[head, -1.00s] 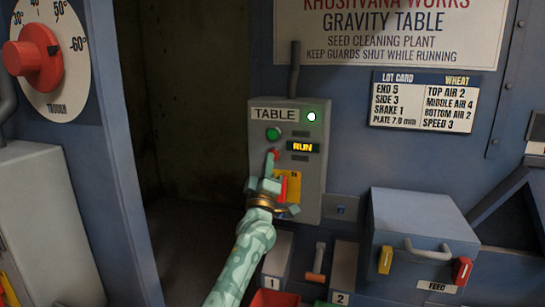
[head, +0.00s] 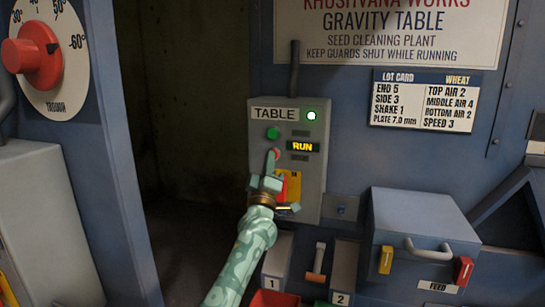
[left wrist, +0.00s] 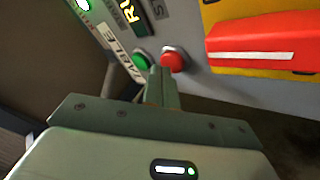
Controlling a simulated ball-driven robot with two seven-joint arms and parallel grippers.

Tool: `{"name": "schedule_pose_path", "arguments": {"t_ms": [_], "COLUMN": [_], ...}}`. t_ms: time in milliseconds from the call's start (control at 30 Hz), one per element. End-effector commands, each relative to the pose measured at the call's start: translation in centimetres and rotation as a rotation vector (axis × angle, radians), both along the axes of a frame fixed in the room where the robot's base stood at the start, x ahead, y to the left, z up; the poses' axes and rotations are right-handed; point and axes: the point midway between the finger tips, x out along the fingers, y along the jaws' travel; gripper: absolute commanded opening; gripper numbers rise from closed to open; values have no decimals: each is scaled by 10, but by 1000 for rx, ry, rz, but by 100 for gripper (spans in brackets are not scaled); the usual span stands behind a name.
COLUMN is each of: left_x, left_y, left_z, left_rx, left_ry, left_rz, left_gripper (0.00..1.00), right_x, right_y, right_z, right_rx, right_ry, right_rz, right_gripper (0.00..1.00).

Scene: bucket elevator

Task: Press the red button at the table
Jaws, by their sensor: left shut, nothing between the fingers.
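The grey TABLE control box (head: 312,180) is on the blue panel. Its red button (head: 276,153) sits below the green button (head: 273,133). My left gripper (head: 269,158) is shut and empty, its fingertips at the red button in the head view and partly covering it. In the left wrist view, the red button (left wrist: 175,59) is just beyond and slightly right of the closed fingertips (left wrist: 160,72); I cannot tell whether they touch. The green button (left wrist: 141,59) is left of it. The box's display (head: 303,147) reads RUN and a light (head: 311,115) glows. My right gripper is not in view.
A red handle on a yellow plate (head: 294,185) is close beside my left gripper. A grey FEED box (head: 424,215) with a handle stands lower right. A dark opening (head: 190,130) lies left of the control box. A red dial knob (head: 36,58) is upper left.

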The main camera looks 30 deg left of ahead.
Motion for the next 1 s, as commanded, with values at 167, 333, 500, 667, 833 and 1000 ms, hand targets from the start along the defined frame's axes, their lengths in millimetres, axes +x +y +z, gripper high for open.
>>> {"name": "schedule_pose_path", "arguments": {"t_ms": [167,333,500,667,833,1000], "left_x": [2,4,6,8,8,6], "left_y": [1,1,1,2,2,1], "left_z": [-1,-1,0,0,0,1], "left_rx": [0,0,0,0,0,0], "left_ry": [0,0,0,0,0,0], "left_rz": [0,0,0,0,0,0], "left_gripper": [0,0,0,0,0,0], "right_x": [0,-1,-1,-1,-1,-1], "right_y": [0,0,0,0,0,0], "right_z": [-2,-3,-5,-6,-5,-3], "right_rx": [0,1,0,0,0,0], "right_ry": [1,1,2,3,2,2], "right_rz": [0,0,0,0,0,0], "right_gripper": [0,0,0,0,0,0]}}
